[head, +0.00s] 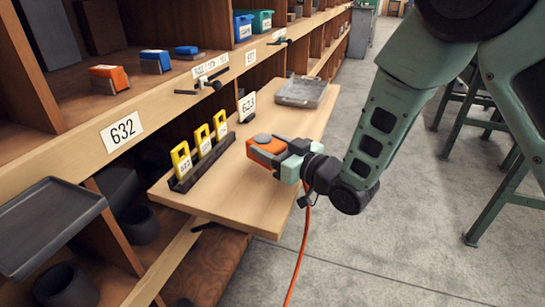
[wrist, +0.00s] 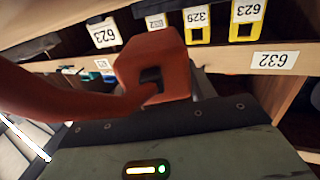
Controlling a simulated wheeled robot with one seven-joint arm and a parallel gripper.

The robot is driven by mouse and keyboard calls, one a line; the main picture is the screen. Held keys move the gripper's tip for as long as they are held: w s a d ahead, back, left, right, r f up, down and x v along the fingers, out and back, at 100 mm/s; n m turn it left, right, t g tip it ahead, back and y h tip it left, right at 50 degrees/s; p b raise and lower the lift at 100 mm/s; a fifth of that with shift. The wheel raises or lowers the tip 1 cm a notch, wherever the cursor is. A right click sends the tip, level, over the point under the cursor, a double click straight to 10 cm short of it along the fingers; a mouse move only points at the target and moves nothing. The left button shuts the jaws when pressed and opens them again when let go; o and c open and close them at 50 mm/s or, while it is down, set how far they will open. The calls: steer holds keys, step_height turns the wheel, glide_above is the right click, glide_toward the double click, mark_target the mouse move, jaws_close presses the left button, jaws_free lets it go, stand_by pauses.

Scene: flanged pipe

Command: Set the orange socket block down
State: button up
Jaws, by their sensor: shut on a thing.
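The orange socket block (head: 262,152) is held at the end of my gripper (head: 284,150), over the right part of a pull-out wooden board (head: 228,190). In the wrist view the block (wrist: 155,62) shows a dark square opening facing the camera. My gripper is shut on the block; the fingers are mostly hidden in the wrist view. I cannot tell whether the block's underside touches the board.
Yellow tags (head: 203,140) stand in a black rack on the board's left. A 623 card (head: 247,106) and grey tray (head: 302,92) are at its far end. The shelf's 632 edge (head: 122,130) runs left. An orange cable (head: 304,245) hangs below my wrist. The board's near end is bare.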

steer(key=shift+f, duration=1.6)
steer(key=shift+f, duration=0.15)
steer(key=o, duration=1.2)
steer(key=b+v, duration=0.1)
steer(key=v, duration=1.1)
steer(key=shift+s, duration=0.1)
